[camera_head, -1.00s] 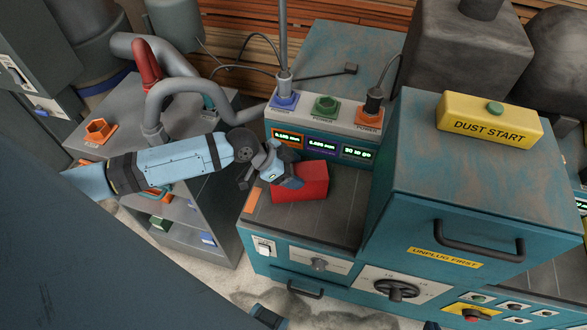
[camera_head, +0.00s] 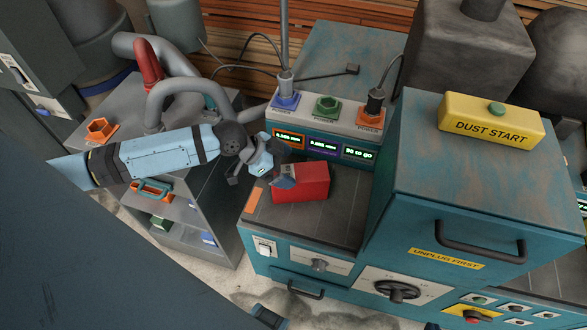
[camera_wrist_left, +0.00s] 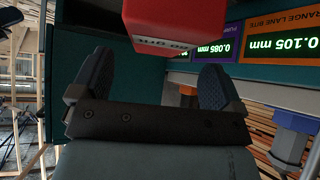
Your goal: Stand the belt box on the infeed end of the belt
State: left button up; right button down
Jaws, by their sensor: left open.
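The red belt box (camera_head: 305,183) rests on the dark belt (camera_head: 325,218) near its left end, in front of the small displays. My left gripper (camera_head: 280,174) is at the box's left side. In the left wrist view its two fingers (camera_wrist_left: 155,80) are spread wide with nothing between them, and the box is beyond their tips. The head view does not show clearly whether a finger touches it. A blue part at the bottom edge may be my right arm; its fingers cannot be made out.
The display panel (camera_head: 325,146) with coloured sockets stands behind the belt. The tall teal housing (camera_head: 470,190) with a handle closes off the right. A grey shelf cart (camera_head: 205,205) with hoses stands to the left. An orange patch (camera_head: 255,201) marks the belt's left end.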

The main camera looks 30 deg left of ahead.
pick_arm(q)
jog(key=v, duration=0.8)
jog(key=shift+r, duration=0.15)
jog(key=shift+s+a, duration=0.1)
jog(key=s+d+f+n+y, duration=0.2)
jog(key=s+d+f, duration=0.2)
jog(key=s+d, duration=0.45)
jog(key=s+a+n+g+y, duration=0.25)
jog(key=s+n+y, duration=0.25)
jog(key=s+n, duration=0.3)
jog(key=w+d+f+m+t+h+p, duration=0.2)
jog(key=w+d+f+t+h+p, duration=0.1)
jog(key=w+d+f+t+p, duration=0.2)
notch_tip(320, 180, down, 2)
jog(key=d+t+p, duration=0.1)
jog(key=t, duration=0.2)
jog(key=shift+d+p, duration=0.15)
jog(key=shift+p, duration=0.15)
